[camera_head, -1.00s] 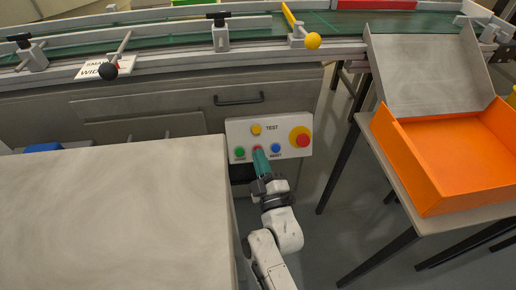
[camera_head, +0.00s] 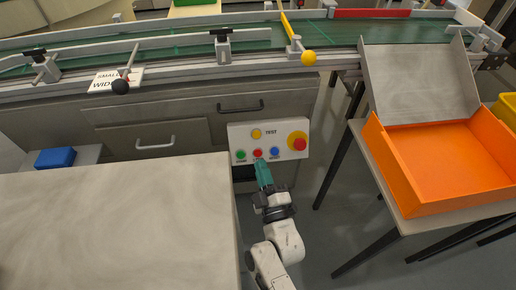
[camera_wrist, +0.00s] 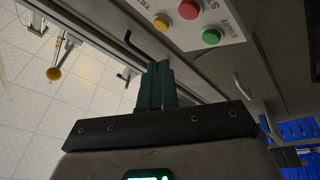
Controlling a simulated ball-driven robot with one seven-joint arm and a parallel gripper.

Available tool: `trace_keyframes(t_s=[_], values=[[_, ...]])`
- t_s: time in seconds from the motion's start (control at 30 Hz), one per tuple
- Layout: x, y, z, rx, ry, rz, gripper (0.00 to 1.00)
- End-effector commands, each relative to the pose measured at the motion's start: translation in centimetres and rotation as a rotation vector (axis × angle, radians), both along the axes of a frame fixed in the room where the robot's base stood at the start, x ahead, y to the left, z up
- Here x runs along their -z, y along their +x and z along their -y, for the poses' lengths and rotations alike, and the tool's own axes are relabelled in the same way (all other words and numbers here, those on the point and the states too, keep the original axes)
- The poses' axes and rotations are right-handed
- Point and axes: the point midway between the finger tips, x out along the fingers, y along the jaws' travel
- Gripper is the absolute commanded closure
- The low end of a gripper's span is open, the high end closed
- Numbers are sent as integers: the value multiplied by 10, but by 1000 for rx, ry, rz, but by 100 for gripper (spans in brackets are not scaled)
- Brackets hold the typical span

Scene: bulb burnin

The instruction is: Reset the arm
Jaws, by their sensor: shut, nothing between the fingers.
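My gripper (camera_head: 263,172) is shut and empty, its teal fingers pointing up toward the button panel, just below the red button. In the wrist view the shut teal fingers (camera_wrist: 157,84) stand side by side, with the panel (camera_wrist: 190,22) beyond them. The button panel (camera_head: 284,147) on the cabinet front carries a yellow button (camera_head: 256,133), a green one (camera_head: 241,155), a red one (camera_head: 258,153), a blue one (camera_head: 275,151) and a large red stop knob on yellow (camera_head: 298,142). I cannot tell whether the fingertips touch the panel.
A grey table (camera_head: 120,225) is left of my arm. A conveyor (camera_head: 180,47) with a yellow-knobbed lever (camera_head: 309,58) and black-knobbed lever (camera_head: 120,87) runs behind. An orange tray (camera_head: 435,165) stands on a side table at right. Floor is open between the tables.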

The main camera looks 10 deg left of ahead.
Motion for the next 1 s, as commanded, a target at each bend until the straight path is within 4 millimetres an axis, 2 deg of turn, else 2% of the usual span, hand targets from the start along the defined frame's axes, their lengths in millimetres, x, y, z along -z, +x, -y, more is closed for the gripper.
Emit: trace_keyframes(t_s=[0.8,0.93,1.0], values=[[1,0,1,0,-1,-1,100],[9,1,15,-19,-1,-82,100],[18,1,30,-33,3,-169,100]])
